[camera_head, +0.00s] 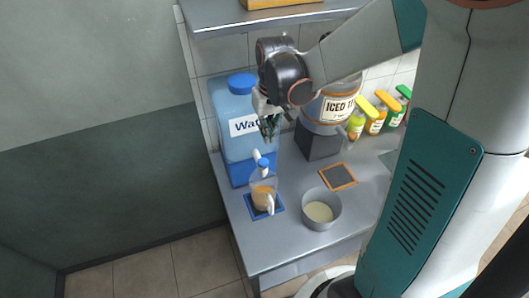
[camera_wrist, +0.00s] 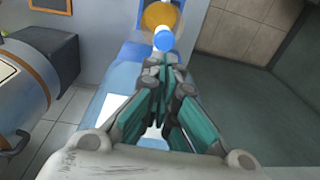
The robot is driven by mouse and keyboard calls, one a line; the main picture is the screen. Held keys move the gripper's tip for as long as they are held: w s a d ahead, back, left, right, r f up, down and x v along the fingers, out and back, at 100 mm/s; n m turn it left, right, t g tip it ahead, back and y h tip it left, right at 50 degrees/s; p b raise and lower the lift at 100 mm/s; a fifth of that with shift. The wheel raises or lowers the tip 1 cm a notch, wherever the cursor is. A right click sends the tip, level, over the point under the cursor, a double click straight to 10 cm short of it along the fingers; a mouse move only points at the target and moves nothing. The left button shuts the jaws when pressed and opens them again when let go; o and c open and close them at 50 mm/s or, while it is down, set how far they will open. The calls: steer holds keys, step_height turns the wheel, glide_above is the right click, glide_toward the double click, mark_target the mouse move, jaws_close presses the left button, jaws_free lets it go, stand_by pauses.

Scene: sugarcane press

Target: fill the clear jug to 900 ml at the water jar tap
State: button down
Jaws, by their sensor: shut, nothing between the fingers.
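The clear jug (camera_head: 264,194) stands upright on a blue-edged mat (camera_head: 251,210) below the tap (camera_head: 262,163) of the water jar (camera_head: 238,150). Amber-coloured contents show in the jug, and its white handle points to the front. The level marks are too small to read. The jug also shows at the top of the wrist view (camera_wrist: 160,18), partly behind the blue tap end (camera_wrist: 164,41). My gripper (camera_head: 270,132) is shut and empty in front of the jar's label, above the tap. In the wrist view my gripper's fingertips (camera_wrist: 168,62) meet just short of the tap end.
A grey bowl (camera_head: 321,210) with pale contents stands right of the jug. An iced tea jar (camera_head: 325,110) on a grey stand is right of the water jar, with an empty orange-edged mat (camera_head: 338,177) before it. Several bottles (camera_head: 376,118) stand farther right. A shelf (camera_head: 260,18) hangs above.

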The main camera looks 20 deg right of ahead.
mark_target(265, 160)
steer(key=f, duration=0.6)
steer(key=f+b, duration=0.1)
steer(key=f, duration=0.2)
steer(key=shift+w+a+f, duration=0.2)
steer(key=shift+w+f, duration=0.05)
steer(key=shift+f, duration=0.15)
steer(key=shift+f+b, duration=0.9)
steer(key=shift+b, duration=0.05)
steer(key=shift+s+f+b, duration=0.2)
steer(key=shift+s+b, duration=0.05)
steer(key=shift+b, duration=0.05)
steer(key=shift+w, duration=0.1)
stand_by(5.4)
